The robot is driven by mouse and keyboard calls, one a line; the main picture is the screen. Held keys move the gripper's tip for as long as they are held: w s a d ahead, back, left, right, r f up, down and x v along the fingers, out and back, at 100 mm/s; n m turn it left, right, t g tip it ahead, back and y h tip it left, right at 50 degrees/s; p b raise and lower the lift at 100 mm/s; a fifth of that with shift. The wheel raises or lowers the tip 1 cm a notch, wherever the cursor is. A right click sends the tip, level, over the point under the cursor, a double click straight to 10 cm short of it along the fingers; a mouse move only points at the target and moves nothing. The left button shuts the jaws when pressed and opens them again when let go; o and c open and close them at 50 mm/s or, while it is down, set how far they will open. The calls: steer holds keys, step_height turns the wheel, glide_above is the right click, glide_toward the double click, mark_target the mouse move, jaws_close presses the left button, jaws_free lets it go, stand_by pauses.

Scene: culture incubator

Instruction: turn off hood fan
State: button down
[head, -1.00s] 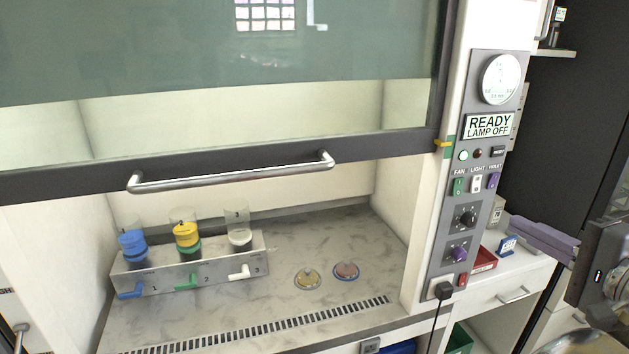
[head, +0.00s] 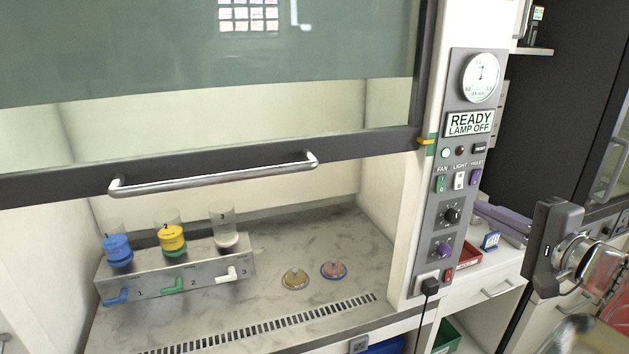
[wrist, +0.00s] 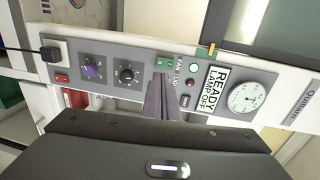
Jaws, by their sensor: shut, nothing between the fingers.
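The green FAN rocker switch (head: 441,184) is on the grey control panel of the hood's right post, left of the white LIGHT switch (head: 460,180) and purple VIOLET switch (head: 476,177). The FAN switch also shows in the wrist view (wrist: 164,63), just beyond my fingertips. My gripper (head: 478,207) has purple-grey fingers, shut and empty, at the panel's right edge below the switches. In the wrist view my gripper (wrist: 161,82) points at the switch row and hides the other switches. I cannot tell whether it touches the panel.
Two knobs, black (head: 452,216) and purple (head: 443,250), sit below the switches. A READY LAMP OFF sign (head: 470,123) and a round gauge (head: 481,78) are above. A black plug (head: 430,287) with a cord is at the bottom. The hood sash (head: 230,165) is partly raised.

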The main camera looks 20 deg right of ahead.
mark_target(441, 192)
steer(key=shift+w+a+f, duration=0.1)
steer(key=shift+w+f, duration=0.1)
steer(key=shift+w, duration=1.35)
steer(key=shift+w+d+f, duration=0.1)
steer(key=shift+w+f, duration=0.05)
steer(key=shift+w, duration=1.35)
steer(key=shift+w+a+f, duration=0.1)
steer(key=shift+w+f, duration=0.1)
steer(key=shift+w, duration=1.35)
steer(key=shift+w+f, duration=0.15)
steer(key=shift+w, duration=0.05)
steer(key=shift+s+f, duration=0.1)
steer(key=shift+s+f, duration=0.1)
steer(key=shift+s, duration=0.15)
steer(key=s+f, duration=0.1)
steer(key=s, duration=1.2)
steer(key=shift+s+d+f, duration=0.15)
steer(key=shift+s+d, duration=0.05)
steer(key=shift+s, duration=0.05)
steer(key=shift+w+a, duration=0.1)
